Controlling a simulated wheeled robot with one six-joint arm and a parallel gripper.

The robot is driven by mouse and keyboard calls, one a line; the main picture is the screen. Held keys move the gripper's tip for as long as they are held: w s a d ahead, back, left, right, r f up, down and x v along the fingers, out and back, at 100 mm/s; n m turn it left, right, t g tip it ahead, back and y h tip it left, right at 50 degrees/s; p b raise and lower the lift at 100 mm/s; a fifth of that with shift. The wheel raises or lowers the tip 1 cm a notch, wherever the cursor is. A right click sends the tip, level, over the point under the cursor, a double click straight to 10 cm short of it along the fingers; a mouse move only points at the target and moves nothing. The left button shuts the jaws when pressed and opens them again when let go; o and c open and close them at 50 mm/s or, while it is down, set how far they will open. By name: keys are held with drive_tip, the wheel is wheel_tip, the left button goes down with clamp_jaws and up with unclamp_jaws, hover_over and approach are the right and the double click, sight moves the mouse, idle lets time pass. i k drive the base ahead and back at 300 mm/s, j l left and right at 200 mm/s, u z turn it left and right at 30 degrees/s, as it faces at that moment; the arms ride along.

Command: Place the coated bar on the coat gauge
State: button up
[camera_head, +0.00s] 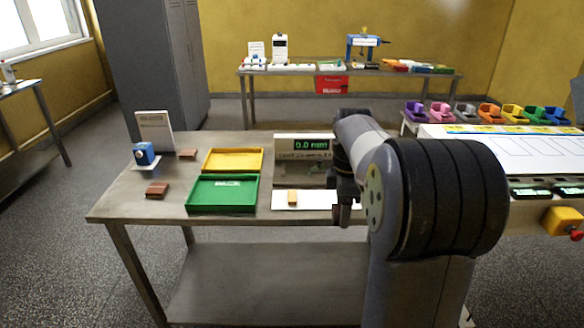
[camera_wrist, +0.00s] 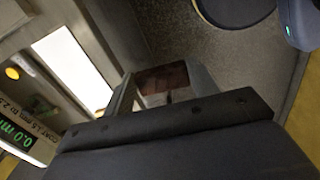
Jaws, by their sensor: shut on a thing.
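The coat gauge (camera_head: 303,142) stands at the back right of the steel table, its green display reading 0.0 mm. Its display also shows at the left edge of the wrist view (camera_wrist: 16,136). My gripper (camera_head: 345,212) is above the table's right end, to the right of the gauge, pointing down. In the wrist view my gripper (camera_wrist: 163,88) is shut on a brown bar (camera_wrist: 165,77), which I take as the coated bar. The bar is apart from the gauge. In the head view the bar is not clearly visible at the dark fingers.
A green tray (camera_head: 222,207) and yellow tray (camera_head: 233,169) stand left. Brown bars (camera_head: 157,190) (camera_head: 188,154) lie farther left, near a blue device (camera_head: 144,153).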

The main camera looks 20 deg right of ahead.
sight(294, 170)
drive_tip(key=i, duration=1.2)
